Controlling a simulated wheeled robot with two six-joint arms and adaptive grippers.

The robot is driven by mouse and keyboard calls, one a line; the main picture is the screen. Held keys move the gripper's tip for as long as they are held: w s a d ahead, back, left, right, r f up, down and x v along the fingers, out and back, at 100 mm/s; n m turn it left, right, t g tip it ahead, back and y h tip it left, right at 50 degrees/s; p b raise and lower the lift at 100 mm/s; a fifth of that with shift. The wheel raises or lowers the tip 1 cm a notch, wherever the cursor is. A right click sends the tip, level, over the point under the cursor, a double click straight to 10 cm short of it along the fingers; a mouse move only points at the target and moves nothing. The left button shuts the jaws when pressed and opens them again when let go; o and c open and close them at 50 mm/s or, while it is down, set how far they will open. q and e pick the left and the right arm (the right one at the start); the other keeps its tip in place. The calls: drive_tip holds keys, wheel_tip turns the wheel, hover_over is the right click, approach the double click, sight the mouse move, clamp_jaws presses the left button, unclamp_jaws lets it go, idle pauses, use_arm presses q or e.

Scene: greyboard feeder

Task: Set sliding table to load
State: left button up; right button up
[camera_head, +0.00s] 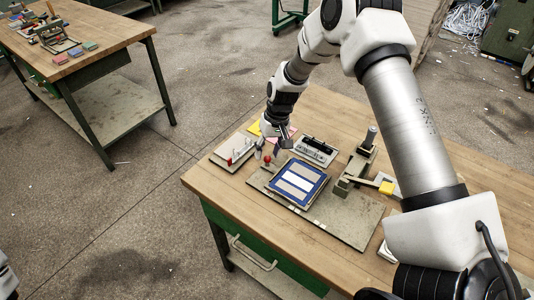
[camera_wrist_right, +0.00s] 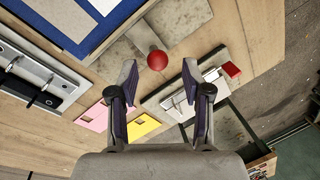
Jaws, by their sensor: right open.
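The sliding table (camera_head: 326,185) carries a blue-framed panel with pale strips and sits on a grey base plate (camera_head: 345,225). A red ball knob (camera_head: 267,160) stands at its far left end. In the right wrist view the red knob (camera_wrist_right: 157,60) lies between the fingertips, with the grey arm it sits on and a corner of the blue frame (camera_wrist_right: 60,22) behind it. My right gripper (camera_head: 268,151) is open close to the knob; whether a finger touches it, I cannot tell. The right wrist view shows both fingers (camera_wrist_right: 159,72) spread and empty. My left gripper is out of view.
A small plate with a red-handled clamp (camera_head: 235,152) stands left of the knob. A black-and-grey fixture (camera_head: 316,150) stands behind the table, and a post with a yellow block (camera_head: 387,188) at right. Pink and yellow sheets (camera_wrist_right: 136,127) lie nearby. Another bench (camera_head: 100,30) stands far left.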

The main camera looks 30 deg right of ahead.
wheel_tip(320, 180, up, 10)
drive_tip(key=d, duration=0.1)
drive_tip(key=shift+s+d+r, duration=0.15)
drive_tip(key=shift+d, duration=0.25)
